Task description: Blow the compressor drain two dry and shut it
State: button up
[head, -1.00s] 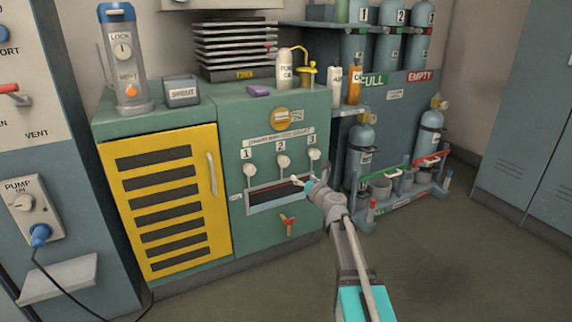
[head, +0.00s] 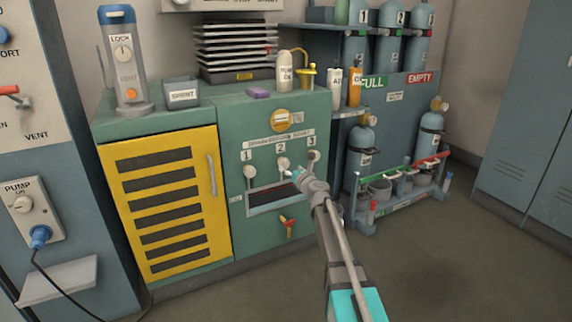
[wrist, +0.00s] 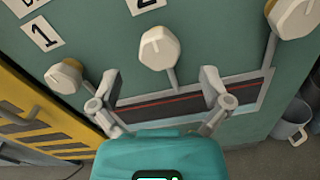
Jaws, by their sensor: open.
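Drain knob two (head: 283,163) is a cream knob under the label 2 on the green compressor cabinet (head: 225,105). In the wrist view knob two (wrist: 160,47) sits ahead of my gripper, with a thin stem hanging below it. My gripper (head: 294,173) is just below and right of knob two in the head view. In the wrist view my gripper (wrist: 157,92) is open and empty, its fingers apart below the knob and not around it. Knob one (head: 249,171) and knob three (head: 314,156) flank it. The dark slot (head: 272,196) lies below the knobs.
A red and yellow valve handle (head: 288,226) is low on the cabinet front. A yellow louvred door (head: 164,203) stands left. A rack of gas bottles (head: 430,135) stands right. The floor (head: 430,265) in front is clear.

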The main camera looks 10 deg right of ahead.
aim_at(286, 164)
jog(key=shift+x, duration=2.5)
jog(key=shift+c, duration=0.3)
jog(key=c, duration=1.1)
